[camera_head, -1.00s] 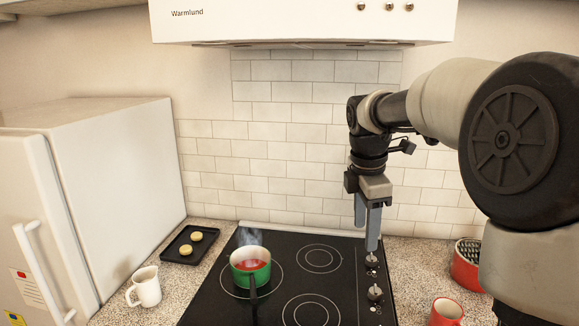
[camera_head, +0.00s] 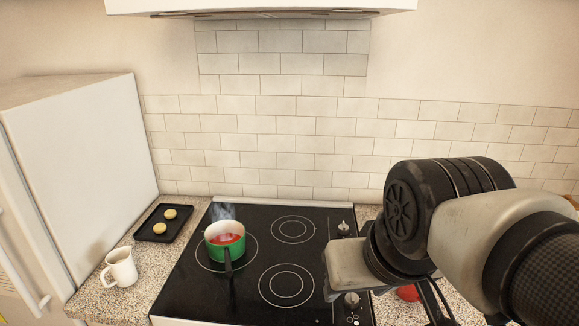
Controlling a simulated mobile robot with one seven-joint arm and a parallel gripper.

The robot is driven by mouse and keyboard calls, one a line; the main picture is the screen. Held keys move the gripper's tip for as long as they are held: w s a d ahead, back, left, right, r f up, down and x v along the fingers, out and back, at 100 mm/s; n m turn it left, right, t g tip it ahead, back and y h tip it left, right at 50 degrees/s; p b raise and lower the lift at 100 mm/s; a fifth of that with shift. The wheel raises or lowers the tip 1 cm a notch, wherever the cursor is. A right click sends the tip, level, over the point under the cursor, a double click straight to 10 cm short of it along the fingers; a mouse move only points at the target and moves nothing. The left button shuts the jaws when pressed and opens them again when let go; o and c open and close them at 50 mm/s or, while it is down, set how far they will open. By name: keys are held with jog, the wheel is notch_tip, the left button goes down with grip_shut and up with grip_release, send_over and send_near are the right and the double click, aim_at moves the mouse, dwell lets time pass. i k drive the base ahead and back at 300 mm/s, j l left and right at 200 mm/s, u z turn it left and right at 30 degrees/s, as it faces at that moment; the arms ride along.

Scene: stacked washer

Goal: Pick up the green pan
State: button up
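The green pan (camera_head: 226,251) stands upright on the left burner of the black cooktop (camera_head: 186,290). It holds something red, and faint steam rises from it. Its dark handle (camera_head: 228,262) points toward the front of the cooktop. My gripper (camera_head: 333,287) is over the right part of the cooktop, to the right of the pan and apart from it. The gripper is seen from behind and mostly hidden by its own body, so its fingers cannot be judged.
A white mug (camera_head: 121,268) and a black tray (camera_head: 152,225) with two round yellowish pieces stand left of the cooktop. A white fridge (camera_head: 85,165) is at the far left. Knobs line the cooktop's right side. A red object (camera_head: 408,293) is partly hidden behind my arm.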

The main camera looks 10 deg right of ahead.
aim_at(227, 253)
jog(key=z, duration=0.95)
jog(key=u, duration=1.55)
jog(key=i+j+z, duration=0.1)
jog(key=j+z, duration=0.8)
jog(key=i+l, duration=0.05)
jog(key=l, duration=0.05)
